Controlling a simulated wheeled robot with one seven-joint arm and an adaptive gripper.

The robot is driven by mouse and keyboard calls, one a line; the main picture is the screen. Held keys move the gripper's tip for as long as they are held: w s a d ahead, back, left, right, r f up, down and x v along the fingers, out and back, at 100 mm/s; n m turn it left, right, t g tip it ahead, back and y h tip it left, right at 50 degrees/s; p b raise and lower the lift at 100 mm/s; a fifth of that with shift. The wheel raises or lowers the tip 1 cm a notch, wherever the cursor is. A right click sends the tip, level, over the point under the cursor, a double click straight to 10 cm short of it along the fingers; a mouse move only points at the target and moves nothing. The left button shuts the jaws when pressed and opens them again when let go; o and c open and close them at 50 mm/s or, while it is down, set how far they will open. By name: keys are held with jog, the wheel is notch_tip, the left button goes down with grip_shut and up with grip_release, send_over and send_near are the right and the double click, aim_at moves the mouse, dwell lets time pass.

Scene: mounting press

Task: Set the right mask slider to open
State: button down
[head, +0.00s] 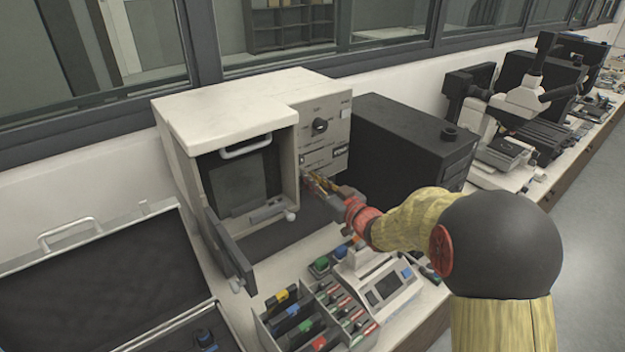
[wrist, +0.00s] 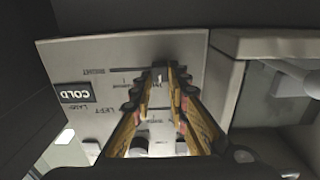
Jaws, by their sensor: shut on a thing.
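The mounting press (head: 235,115) is a white box with a control panel (head: 325,120) on its right front side. My gripper (head: 312,180) is at the lower part of this panel. In the wrist view the panel is turned over, with slot lines and small labels. My gripper (wrist: 161,76) is shut at the end of the upper slot line, the right mask slider (wrist: 125,70). Its knob is mostly hidden between the fingertips. Another slot line with a label reading LEFT lies beside the fingers. The slider's exact setting cannot be read.
A dark COLD display (wrist: 75,94) is on the panel. The press door (head: 228,250) hangs open at the left. A black box (head: 415,140) stands close on the right. A tray of coloured tools (head: 310,320) and a small device (head: 380,285) are in front.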

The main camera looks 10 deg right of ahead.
jog(key=a, duration=0.1)
jog(key=s+a, duration=0.1)
jog(key=shift+a, duration=0.3)
jog(key=c, duration=1.9)
grip_release()
jog(key=shift+s+a, duration=0.1)
jog(key=shift+a, duration=0.05)
jog(key=shift+o, duration=0.4)
jog(key=shift+o, duration=0.5)
